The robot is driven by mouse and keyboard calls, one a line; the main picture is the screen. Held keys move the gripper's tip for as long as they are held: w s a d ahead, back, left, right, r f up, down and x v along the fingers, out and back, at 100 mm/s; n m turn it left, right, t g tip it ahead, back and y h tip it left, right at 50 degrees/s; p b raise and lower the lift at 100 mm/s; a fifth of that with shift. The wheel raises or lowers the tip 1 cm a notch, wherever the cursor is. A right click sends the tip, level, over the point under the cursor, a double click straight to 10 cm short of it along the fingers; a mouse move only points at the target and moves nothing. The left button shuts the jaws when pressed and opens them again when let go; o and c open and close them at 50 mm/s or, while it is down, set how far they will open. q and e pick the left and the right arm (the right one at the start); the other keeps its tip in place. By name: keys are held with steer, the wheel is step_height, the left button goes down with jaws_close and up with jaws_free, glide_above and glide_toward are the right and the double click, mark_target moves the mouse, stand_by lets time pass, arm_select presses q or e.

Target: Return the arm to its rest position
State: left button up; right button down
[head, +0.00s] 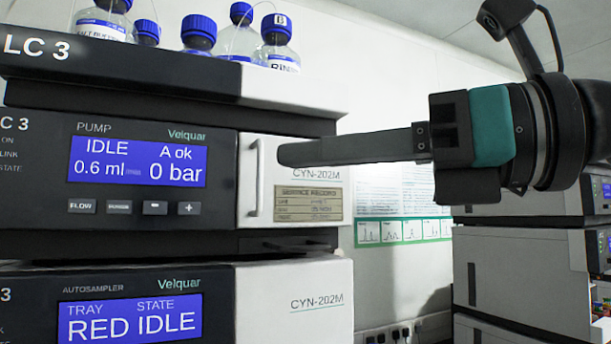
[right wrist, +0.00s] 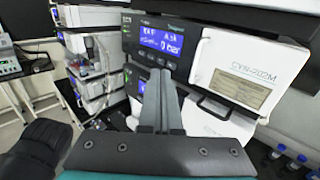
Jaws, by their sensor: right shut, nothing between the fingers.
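My right gripper (head: 282,154) comes in from the right in the head view, its long dark fingers pressed together and empty. The fingertips are in front of the pump module's white door (head: 323,193), beside its handle; whether they touch it I cannot tell. In the right wrist view the shut fingers (right wrist: 160,75) point at the LC 3 stack, below the pump display (right wrist: 160,40). In the head view the pump display (head: 137,160) reads IDLE, 0.6 ml and 0 bar. My left gripper is in neither view.
The autosampler (head: 293,300) sits under the pump and reads RED IDLE. Blue-capped bottles (head: 277,42) stand on top of the stack. Another instrument stack (head: 520,265) stands at the right, below my arm. A poster (head: 400,200) hangs on the wall between the stacks.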

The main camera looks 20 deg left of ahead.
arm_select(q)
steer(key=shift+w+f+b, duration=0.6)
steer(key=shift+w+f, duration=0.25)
arm_select(e)
steer(key=d, duration=0.1)
steer(key=s+d, duration=0.1)
steer(key=d, duration=0.1)
steer(key=s+d, duration=0.1)
steer(key=d, duration=0.1)
steer(key=shift+s+d+f, duration=0.1)
steer(key=shift+s+d, duration=0.1)
steer(key=shift+s, duration=0.05)
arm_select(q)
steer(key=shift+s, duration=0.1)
